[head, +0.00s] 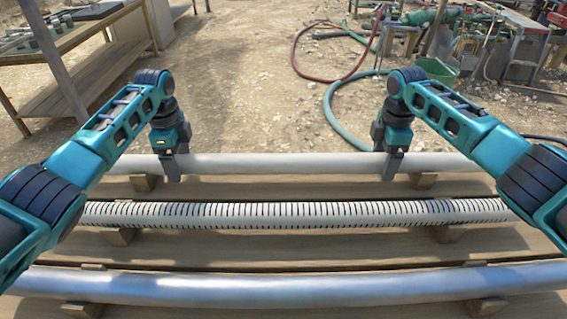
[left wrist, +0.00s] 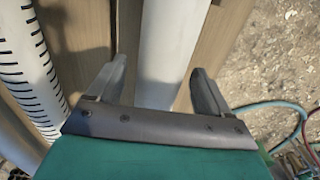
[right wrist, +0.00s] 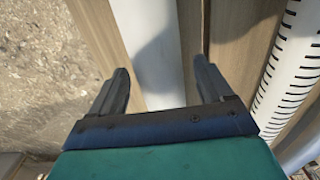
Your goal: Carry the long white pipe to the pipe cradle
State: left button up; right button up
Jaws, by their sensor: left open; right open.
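A long plain white pipe (head: 285,164) lies across the far side of the wooden table, resting on small wooden blocks. My left gripper (head: 172,168) is at its left part, pointing down, with open fingers on either side of the pipe. The left wrist view shows the white pipe (left wrist: 172,50) between the open fingers (left wrist: 160,85). My right gripper (head: 393,165) is at the pipe's right part, also open. The right wrist view shows the pipe (right wrist: 150,45) between its fingers (right wrist: 162,88). I cannot make out a pipe cradle with certainty.
A slotted white pipe (head: 290,213) and a grey metallic pipe (head: 290,285) lie parallel, nearer to me. A wooden bench (head: 100,75) stands at the back left. Red (head: 310,78) and green hoses (head: 335,115) lie on the dirt. A green bucket (head: 437,70) and equipment stand back right.

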pick_arm(q)
grip_shut()
pick_arm(e)
grip_shut()
dwell(0.4)
jog(key=shift+r, duration=0.1)
